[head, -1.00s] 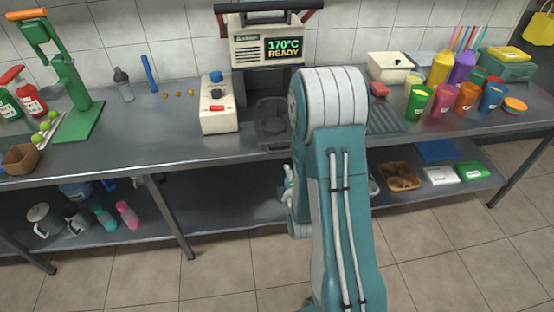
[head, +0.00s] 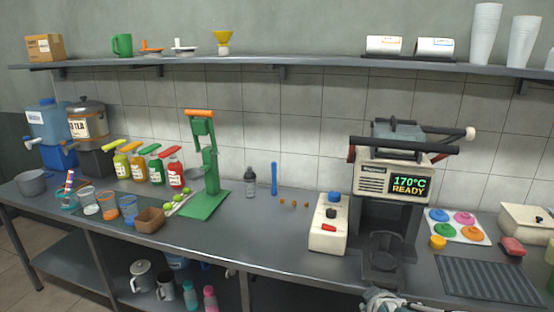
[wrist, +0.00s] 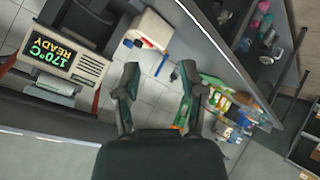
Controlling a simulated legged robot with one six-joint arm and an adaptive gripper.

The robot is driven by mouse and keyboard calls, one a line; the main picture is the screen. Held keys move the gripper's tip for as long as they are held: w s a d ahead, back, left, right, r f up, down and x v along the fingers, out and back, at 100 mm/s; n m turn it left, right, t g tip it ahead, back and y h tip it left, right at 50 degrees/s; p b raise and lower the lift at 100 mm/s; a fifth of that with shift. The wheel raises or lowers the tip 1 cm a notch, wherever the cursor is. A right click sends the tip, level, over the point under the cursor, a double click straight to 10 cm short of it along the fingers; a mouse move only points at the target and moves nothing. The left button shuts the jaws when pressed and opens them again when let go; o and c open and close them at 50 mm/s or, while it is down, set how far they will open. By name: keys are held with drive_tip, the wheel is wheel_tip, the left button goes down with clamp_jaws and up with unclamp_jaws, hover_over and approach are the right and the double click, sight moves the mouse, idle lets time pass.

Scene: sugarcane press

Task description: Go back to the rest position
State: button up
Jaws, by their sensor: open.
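My gripper (wrist: 158,88) shows in the wrist view with its two dark fingers apart and nothing between them. In the head view, part of my arm's end shows at the bottom edge, in front of the counter and below the sealing machine; its fingers cannot be made out there. The sealing machine (head: 385,183) stands on the counter with its display reading 170°C READY. It also shows tilted at the left of the wrist view (wrist: 60,65).
The metal counter (head: 262,232) has some bare room at the front. A white control box (head: 328,224), a green press (head: 207,165) and several sauce bottles stand left of the machine. A dark ribbed mat (head: 490,281) lies to its right. A shelf (head: 300,66) runs above.

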drive_tip(key=s+a+r+m+g, duration=0.2)
drive_tip(key=s+r+m, duration=0.1)
drive_tip(key=s, duration=0.6)
drive_tip(key=s+a+r+m+g+y, duration=0.1)
drive_tip(key=s+a+r+m+g, duration=0.1)
drive_tip(key=s+r, duration=0.3)
drive_tip(key=s+a+m, duration=0.1)
drive_tip(key=s, duration=0.3)
drive_tip(key=shift+s+a+r+m, duration=0.2)
drive_tip(key=shift+a+r+m, duration=0.05)
drive_tip(key=shift+r+m, duration=0.1)
